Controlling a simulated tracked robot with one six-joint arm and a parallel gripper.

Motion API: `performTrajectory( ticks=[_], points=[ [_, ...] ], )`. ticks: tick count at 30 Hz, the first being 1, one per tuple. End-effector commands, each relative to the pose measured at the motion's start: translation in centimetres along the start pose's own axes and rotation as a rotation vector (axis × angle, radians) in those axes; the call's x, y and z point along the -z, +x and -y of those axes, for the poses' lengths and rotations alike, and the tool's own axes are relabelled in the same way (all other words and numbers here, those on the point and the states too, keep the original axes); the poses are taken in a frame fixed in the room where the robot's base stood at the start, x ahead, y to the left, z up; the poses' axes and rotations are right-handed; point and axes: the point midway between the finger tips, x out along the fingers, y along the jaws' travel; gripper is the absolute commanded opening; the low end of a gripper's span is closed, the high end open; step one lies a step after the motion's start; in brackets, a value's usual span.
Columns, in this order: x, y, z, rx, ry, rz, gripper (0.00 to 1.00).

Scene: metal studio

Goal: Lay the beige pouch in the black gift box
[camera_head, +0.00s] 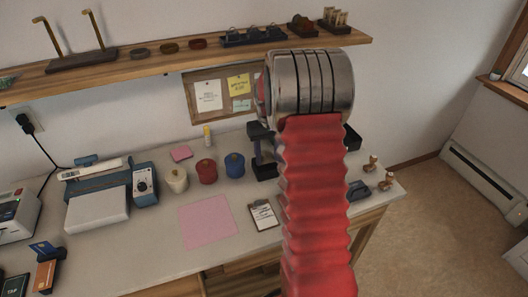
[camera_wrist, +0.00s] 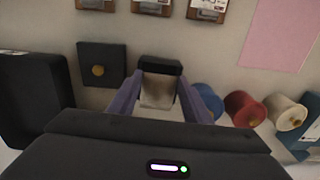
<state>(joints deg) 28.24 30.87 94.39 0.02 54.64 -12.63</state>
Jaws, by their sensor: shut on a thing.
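My gripper's two grey-purple fingers (camera_wrist: 163,100) are shut on the beige pouch (camera_wrist: 158,91), which sits between the tips in the wrist view. A small black box (camera_wrist: 160,66) shows directly beyond the pouch; I cannot tell whether they touch. In the head view a black box (camera_head: 265,171) stands on the table left of my arm, likely the same one. A dark part just above it, likely my gripper (camera_head: 262,140), is mostly hidden by my arm. The pouch cannot be made out in the head view.
A black square with a gold disc (camera_wrist: 103,62) and a large black container (camera_wrist: 35,100) lie left in the wrist view. Blue (camera_head: 235,165), red (camera_head: 206,171) and white (camera_head: 175,179) spools stand nearby. The pink mat (camera_head: 207,221) is clear. A shelf (camera_head: 160,65) runs behind.

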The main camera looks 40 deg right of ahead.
Motion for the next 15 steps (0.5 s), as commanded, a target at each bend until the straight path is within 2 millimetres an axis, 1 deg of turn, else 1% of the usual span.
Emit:
performTrajectory(
  ticks=[1,6,15],
  points=[
    [0.0,0.4,0.0,0.000,0.000,0.001,0.23],
    [0.0,1.2,0.0,0.000,0.000,0.000,0.23],
    [0.0,1.5,0.0,0.000,-0.001,-0.001,0.23]
  ],
)
